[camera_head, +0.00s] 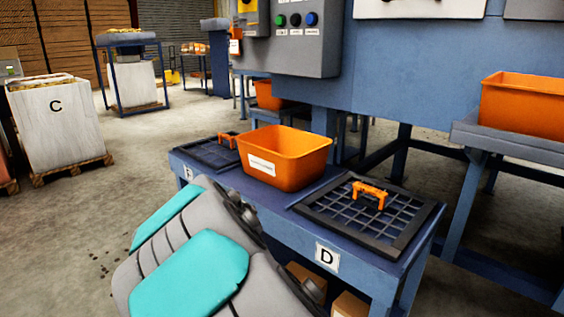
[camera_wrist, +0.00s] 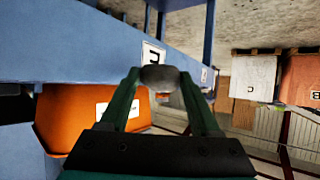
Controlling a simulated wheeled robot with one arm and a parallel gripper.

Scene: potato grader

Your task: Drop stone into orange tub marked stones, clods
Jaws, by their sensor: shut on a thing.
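My gripper (camera_wrist: 160,80) shows in the wrist view, its two green fingers closed on a grey, rounded stone (camera_wrist: 159,77). In the head view the gripper and stone are not visible; only my grey and teal arm shows. An orange tub (camera_head: 285,163) with a white label stands on the blue bench in the head view; the label's writing is too small to read. An orange tub with a white label (camera_wrist: 68,122) also shows left of my gripper in the wrist view, apart from the stone. The inside floor of the tub is hidden.
On the blue bench (camera_head: 320,225), black grid screens lie on both sides of the tub, the right one (camera_head: 400,228) with an orange handle. Another orange tub (camera_head: 520,105) stands at right, and one (camera_head: 266,97) farther back. A white crate marked C (camera_head: 60,130) stands left.

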